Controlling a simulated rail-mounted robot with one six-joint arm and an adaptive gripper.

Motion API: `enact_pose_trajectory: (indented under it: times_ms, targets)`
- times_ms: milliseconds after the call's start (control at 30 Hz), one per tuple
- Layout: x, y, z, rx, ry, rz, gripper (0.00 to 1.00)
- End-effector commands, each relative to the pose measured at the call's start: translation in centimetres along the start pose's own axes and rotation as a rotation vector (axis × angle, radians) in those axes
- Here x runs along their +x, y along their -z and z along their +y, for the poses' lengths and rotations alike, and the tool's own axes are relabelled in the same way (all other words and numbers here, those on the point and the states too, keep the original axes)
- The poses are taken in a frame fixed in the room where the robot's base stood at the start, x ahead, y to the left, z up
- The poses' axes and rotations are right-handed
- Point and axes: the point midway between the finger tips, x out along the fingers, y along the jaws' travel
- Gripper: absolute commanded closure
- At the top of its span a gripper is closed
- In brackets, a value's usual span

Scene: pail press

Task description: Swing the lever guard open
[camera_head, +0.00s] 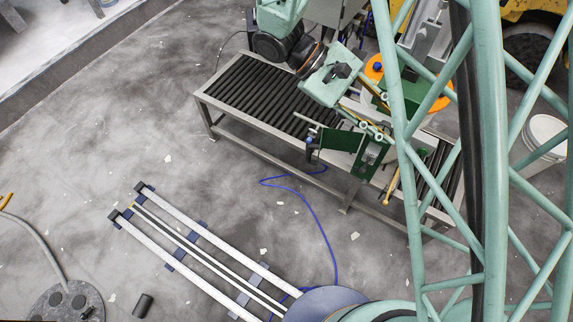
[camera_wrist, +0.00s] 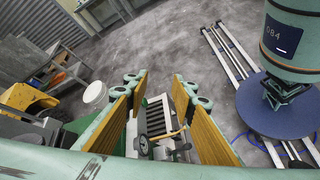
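My gripper (camera_head: 362,120) is over the press on the roller table. In the wrist view, its two tan-padded fingers (camera_wrist: 160,80) are spread wide with a gap between them, and nothing is gripped. Green panels of the press (camera_head: 373,157) stand just below the gripper in the head view. I cannot tell for sure which part is the lever guard. A yellow lever (camera_head: 392,185) hangs at the press's front; a yellow rod (camera_wrist: 168,134) also shows between the fingers in the wrist view. The gripper and arm partly hide the press.
The roller table (camera_head: 265,90) extends left of the press. An orange ring (camera_head: 432,99) is behind the press, and a white pail (camera_head: 541,137) stands at right. It also shows in the wrist view (camera_wrist: 95,93). A blue cable (camera_head: 312,215) crosses the otherwise mostly clear floor.

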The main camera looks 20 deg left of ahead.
Motion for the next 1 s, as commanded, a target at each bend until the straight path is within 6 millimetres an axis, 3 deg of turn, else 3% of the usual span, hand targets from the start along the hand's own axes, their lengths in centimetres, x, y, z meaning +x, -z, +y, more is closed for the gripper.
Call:
enact_pose_trajectory:
  times_ms: [567, 1000]
  targets:
    - [-2.2, 10.5, -5.0, -0.268, -0.257, -0.025, 0.76]
    - [-3.9, 18.1, -10.2, -0.457, -0.460, -0.056, 0.76]
